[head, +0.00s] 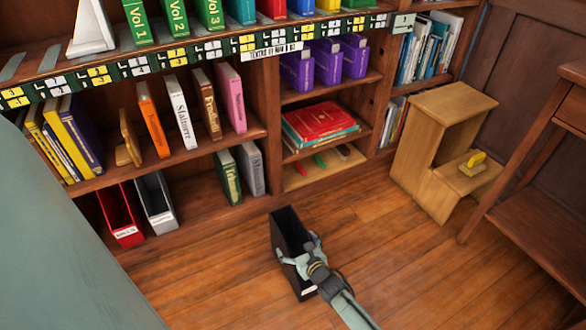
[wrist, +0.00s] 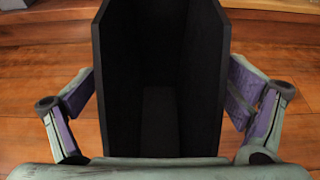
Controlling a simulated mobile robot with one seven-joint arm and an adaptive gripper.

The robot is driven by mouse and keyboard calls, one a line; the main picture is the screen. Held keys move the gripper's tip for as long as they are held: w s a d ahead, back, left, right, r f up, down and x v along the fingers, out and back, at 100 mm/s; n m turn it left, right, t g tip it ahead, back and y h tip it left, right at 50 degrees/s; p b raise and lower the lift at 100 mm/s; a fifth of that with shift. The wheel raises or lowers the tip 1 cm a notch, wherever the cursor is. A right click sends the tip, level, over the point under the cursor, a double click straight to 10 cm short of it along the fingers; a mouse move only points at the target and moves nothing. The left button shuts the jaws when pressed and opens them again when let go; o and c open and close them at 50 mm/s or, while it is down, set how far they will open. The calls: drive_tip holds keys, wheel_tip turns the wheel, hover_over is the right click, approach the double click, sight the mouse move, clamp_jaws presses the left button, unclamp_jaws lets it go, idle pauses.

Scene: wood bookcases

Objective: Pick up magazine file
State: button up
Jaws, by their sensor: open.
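A black magazine file (head: 288,232) stands upright and open-topped on the wooden floor in front of the bookcase. In the wrist view the file (wrist: 110,85) fills the middle, with its empty inside showing. My gripper (head: 308,258) is at the near end of the file in the head view. In the wrist view my gripper (wrist: 160,92) has one purple-padded finger on each side of the file. A narrow gap shows on the right; on the left the finger is very close to the wall, and I cannot tell whether it touches.
A red file (head: 120,214) and a grey-white file (head: 155,203) stand on the bottom shelf at left. A wooden step stool (head: 425,140) with a yellow object (head: 473,165) is at right, beside a wooden table (head: 540,195). Floor (head: 400,250) around the file is clear.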

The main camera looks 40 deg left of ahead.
drive_tip(key=shift+w+a+f, duration=0.1)
drive_tip(key=shift+a, duration=0.1)
drive_tip(key=shift+c, duration=0.4)
drive_tip(key=c, duration=1.9)
